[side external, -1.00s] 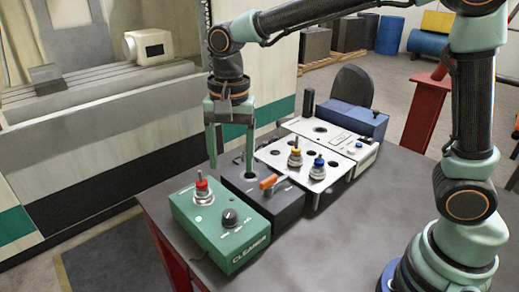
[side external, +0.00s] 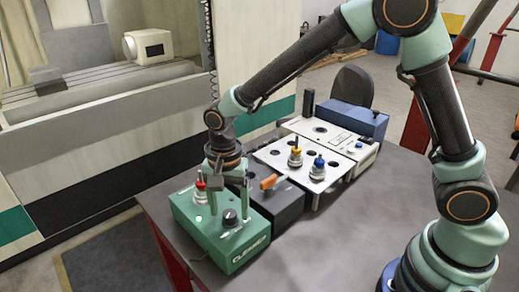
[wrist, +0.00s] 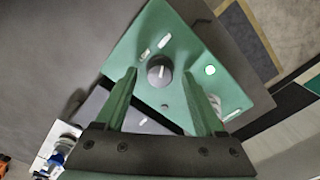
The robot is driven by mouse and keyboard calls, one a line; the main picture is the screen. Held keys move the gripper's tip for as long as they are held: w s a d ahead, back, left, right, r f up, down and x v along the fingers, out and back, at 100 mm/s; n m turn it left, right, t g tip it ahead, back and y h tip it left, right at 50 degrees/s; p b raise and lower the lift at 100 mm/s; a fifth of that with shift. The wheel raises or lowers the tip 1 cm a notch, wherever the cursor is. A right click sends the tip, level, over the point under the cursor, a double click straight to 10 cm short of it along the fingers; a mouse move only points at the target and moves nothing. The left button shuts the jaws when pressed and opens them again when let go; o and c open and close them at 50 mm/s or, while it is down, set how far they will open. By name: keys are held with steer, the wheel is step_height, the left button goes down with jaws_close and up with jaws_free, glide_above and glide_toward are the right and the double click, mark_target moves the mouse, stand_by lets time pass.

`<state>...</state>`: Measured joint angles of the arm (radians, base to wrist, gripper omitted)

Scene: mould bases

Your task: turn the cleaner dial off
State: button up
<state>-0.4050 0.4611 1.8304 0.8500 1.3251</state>
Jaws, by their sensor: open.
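The cleaner box (side external: 222,243) is green, lettered on its front, and sits at the near left end of the table. Its dial (side external: 230,217) is a round black knob on top, near the front. In the wrist view the dial (wrist: 160,70) shows a light pointer line, with two pale marks beside it on the green top (wrist: 205,45); their lettering is too small to read. My gripper (side external: 229,206) is open and points down above the box. In the wrist view its fingertips (wrist: 160,77) are either side of the dial; contact is not visible.
Behind are a dark box with an orange lever (side external: 269,181), a white panel with yellow (side external: 295,157) and blue (side external: 318,168) fittings, and a blue box (side external: 345,118). Bare table (side external: 330,235) lies to the right.

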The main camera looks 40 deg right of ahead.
steer(key=shift+f, duration=0.3)
jaws_close()
